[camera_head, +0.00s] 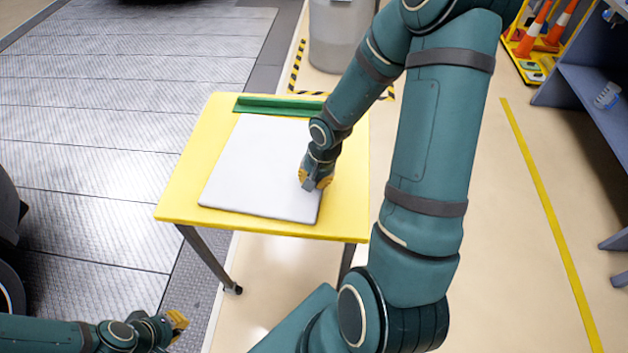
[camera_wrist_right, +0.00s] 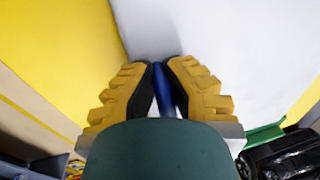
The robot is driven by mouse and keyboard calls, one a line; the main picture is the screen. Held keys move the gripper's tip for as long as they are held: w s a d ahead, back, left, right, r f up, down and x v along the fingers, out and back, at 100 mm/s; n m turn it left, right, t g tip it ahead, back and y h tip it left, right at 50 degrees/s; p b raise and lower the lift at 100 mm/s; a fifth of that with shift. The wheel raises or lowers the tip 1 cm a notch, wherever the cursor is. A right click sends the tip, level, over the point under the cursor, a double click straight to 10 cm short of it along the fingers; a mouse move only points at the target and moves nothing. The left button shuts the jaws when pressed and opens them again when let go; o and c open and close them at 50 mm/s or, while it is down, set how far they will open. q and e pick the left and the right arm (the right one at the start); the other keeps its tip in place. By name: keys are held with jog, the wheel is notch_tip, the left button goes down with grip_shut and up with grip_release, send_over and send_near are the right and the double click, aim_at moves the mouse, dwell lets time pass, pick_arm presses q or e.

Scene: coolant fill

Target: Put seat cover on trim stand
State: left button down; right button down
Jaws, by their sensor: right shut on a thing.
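A pale grey flat panel (camera_head: 262,165) lies on a yellow-topped stand (camera_head: 187,165) with dark legs. A green ledge (camera_head: 280,106) runs along the stand's far edge. My right gripper (camera_head: 316,182) is low over the panel's right side, pointing down. In the right wrist view its yellow fingers (camera_wrist_right: 163,75) are shut on a narrow blue piece (camera_wrist_right: 164,92), with the pale panel (camera_wrist_right: 210,40) beyond. Most of this piece is hidden by the fingers, so I cannot tell its full shape. My left gripper (camera_head: 178,322) is low at left, away from the stand; its opening is unclear.
A grey bin (camera_head: 338,40) stands behind the stand. A blue-grey shelf (camera_head: 595,95) and orange cones (camera_head: 540,30) are at the right. Dark metal floor plates (camera_head: 90,130) cover the left. Beige floor with a yellow line (camera_head: 548,215) lies open at right.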

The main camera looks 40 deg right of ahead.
jog(key=c, duration=1.1)
grip_release()
jog(key=shift+r, duration=0.1)
jog(key=shift+c, duration=0.2)
notch_tip(320, 180, up, 12)
jog(key=s+p, duration=0.2)
jog(key=p, duration=0.2)
jog(key=shift+d+p, duration=0.3)
jog(key=shift+d, duration=0.15)
